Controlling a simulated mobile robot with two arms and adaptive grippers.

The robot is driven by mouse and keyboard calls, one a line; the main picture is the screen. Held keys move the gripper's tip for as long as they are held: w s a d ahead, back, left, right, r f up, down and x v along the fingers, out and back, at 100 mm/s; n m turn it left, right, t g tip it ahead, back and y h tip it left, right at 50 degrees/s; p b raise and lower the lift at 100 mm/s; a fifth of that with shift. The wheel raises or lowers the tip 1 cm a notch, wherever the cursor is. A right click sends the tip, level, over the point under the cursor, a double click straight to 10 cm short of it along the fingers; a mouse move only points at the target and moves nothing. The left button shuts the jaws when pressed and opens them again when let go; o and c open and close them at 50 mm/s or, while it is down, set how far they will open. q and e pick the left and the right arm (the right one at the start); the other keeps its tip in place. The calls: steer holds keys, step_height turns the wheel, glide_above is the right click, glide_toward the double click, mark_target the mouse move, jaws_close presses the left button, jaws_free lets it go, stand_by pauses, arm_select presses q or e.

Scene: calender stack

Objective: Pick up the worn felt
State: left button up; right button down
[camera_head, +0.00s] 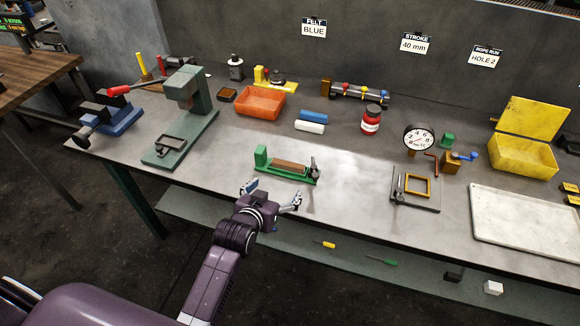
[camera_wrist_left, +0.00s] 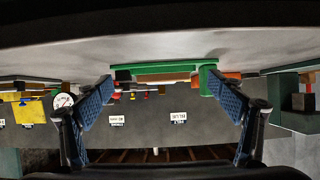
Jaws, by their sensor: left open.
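A brown strip (camera_head: 290,166), which looks like the worn felt, lies in a green fixture (camera_head: 261,157) near the front edge of the bench. In the left wrist view, which is upside down, the brown strip (camera_wrist_left: 164,77) and the green fixture (camera_wrist_left: 165,66) show between and beyond my fingers. My left gripper (camera_head: 272,194) is open and empty, in front of the fixture at the bench's front edge, apart from the strip. Its two blue-padded fingers (camera_wrist_left: 160,84) are spread wide. My right gripper is not in view.
A blue roll (camera_head: 314,115) and a white roll (camera_head: 310,127) lie behind the fixture. A green press (camera_head: 200,115) stands to the left, and a dial gauge (camera_head: 418,138) and a framed plate (camera_head: 416,190) to the right. A lower shelf (camera_head: 340,262) runs under the bench.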

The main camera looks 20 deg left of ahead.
mark_target(287, 167)
arm_select(q)
steer(key=w, duration=0.1)
steer(key=w+r+t, duration=0.1)
steer(key=shift+w+r, duration=0.1)
steer(key=shift+w, duration=1)
steer(key=shift+x, duration=0.75)
steer(key=shift+w+p, duration=0.5)
steer(key=shift+w, duration=0.1)
steer(key=x, duration=0.3)
steer(key=shift+w+a+f, duration=0.1)
steer(key=shift+w+f, duration=0.1)
steer(key=shift+f, duration=0.05)
steer(key=shift+w+f+p, duration=0.1)
steer(key=shift+p, duration=0.2)
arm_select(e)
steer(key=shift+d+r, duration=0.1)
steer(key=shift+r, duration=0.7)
arm_select(q)
steer(key=shift+c, duration=0.7)
